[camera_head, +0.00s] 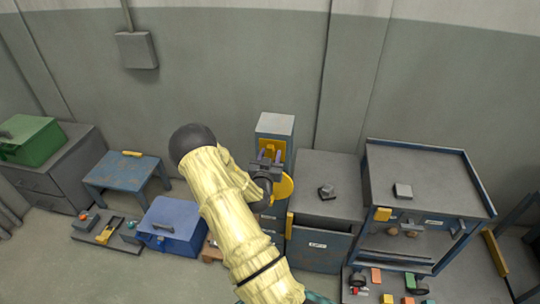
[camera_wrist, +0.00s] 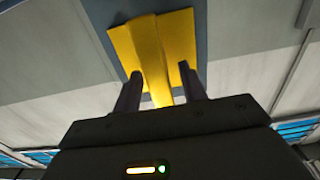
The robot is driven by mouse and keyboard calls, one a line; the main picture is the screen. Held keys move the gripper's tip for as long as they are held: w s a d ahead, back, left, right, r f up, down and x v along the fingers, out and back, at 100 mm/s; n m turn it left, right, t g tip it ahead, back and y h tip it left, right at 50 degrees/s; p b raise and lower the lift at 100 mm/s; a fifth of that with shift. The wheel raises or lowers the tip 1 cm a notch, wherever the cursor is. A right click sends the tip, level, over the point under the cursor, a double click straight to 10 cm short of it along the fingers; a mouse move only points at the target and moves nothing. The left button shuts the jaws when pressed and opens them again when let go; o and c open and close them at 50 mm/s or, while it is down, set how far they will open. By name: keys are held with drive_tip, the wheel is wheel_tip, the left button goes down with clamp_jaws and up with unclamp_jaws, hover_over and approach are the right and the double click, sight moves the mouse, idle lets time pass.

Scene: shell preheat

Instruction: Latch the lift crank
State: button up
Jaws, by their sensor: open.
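The lift crank is most likely the yellow piece (camera_wrist: 150,45) on a blue-grey face in the wrist view; it has a flat plate and a bar that reaches toward me. My gripper (camera_wrist: 160,84) is open, with one dark finger on each side of the yellow bar. I cannot tell whether either finger touches it. In the head view, my gripper (camera_head: 269,157) is at the front of a narrow blue column with a grey top (camera_head: 275,123). A yellow part (camera_head: 272,145) shows just behind the fingers. My arm hides much of the column's lower front, and no latch can be made out.
A grey cabinet (camera_head: 325,170) stands right of the column, and a blue-framed workbench (camera_head: 425,180) stands farther right. A blue toolbox (camera_head: 171,222) is on the floor left of my arm, with a blue stool (camera_head: 124,171) behind it.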

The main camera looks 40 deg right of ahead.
clamp_jaws()
drive_tip(key=shift+f+n+b, duration=0.1)
drive_tip(key=shift+n+b, duration=0.25)
drive_tip(key=shift+n, duration=0.05)
drive_tip(key=n+b, duration=0.1)
drive_tip(key=n, duration=0.1)
drive_tip(key=n+b, duration=0.2)
drive_tip(key=shift+w+a+f, duration=0.15)
drive_tip(key=shift+w+a, duration=0.05)
drive_tip(key=n+b, duration=0.1)
drive_tip(key=n, duration=0.1)
drive_tip(key=n+b, duration=0.1)
drive_tip(key=n, duration=0.1)
drive_tip(key=shift+w+a+f+n, duration=0.1)
drive_tip(key=shift+w+a+n, duration=0.05)
drive_tip(key=shift+n, duration=0.15)
drive_tip(key=n+b, duration=0.1)
drive_tip(key=n, duration=0.4)
drive_tip(key=n+b, duration=0.1)
drive_tip(key=n, duration=0.2)
drive_tip(key=shift+f+n+b, duration=0.25)
drive_tip(key=shift+n+b, duration=0.05)
drive_tip(key=shift+b, duration=0.05)
